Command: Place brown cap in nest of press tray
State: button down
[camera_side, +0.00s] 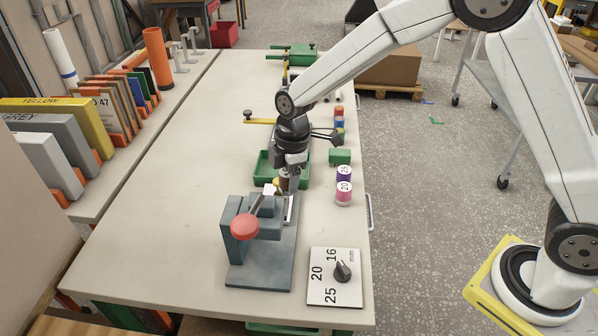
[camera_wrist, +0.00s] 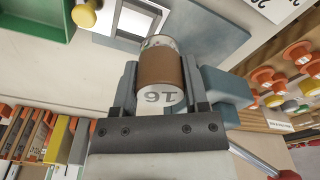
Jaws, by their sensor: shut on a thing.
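The brown cap (camera_wrist: 161,68) is a short brown cylinder with a pale end marked 16. My gripper (camera_wrist: 160,88) is shut on it, one finger on each side, in the wrist view. In the side view my gripper (camera_side: 289,172) points down just behind the blue-grey press (camera_side: 239,250), and the cap is mostly hidden there. The press has a lever with a red knob (camera_side: 245,226). A pale-framed press tray (camera_side: 291,208) shows at the press's right; its frame also shows beyond the cap in the wrist view (camera_wrist: 120,40). Contact between cap and nest cannot be told.
A selector plate (camera_side: 322,296) with a black knob lies at the front right. Purple and pink cylinders (camera_side: 344,190) stand near the right edge. A green tray (camera_side: 262,170) lies behind the press. The table's left side is clear.

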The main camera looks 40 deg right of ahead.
jog(key=shift+w+a+f, duration=0.2)
jog(key=shift+w+f, duration=0.75)
jog(key=shift+f, duration=0.25)
jog(key=shift+w+a+f, duration=0.2)
jog(key=shift+w+f, duration=0.75)
jog(key=shift+f, duration=0.2)
jog(key=shift+f, duration=0.1)
jog(key=shift+w+f, duration=0.15)
jog(key=shift+f, duration=0.05)
jog(key=shift+w+f, duration=0.1)
jog(key=shift+f, duration=1.45)
jog(key=shift+f, duration=0.15)
jog(key=shift+c, duration=0.5)
grip_release()
notch_tip(320, 180, up, 12)
jog(key=d, duration=0.1)
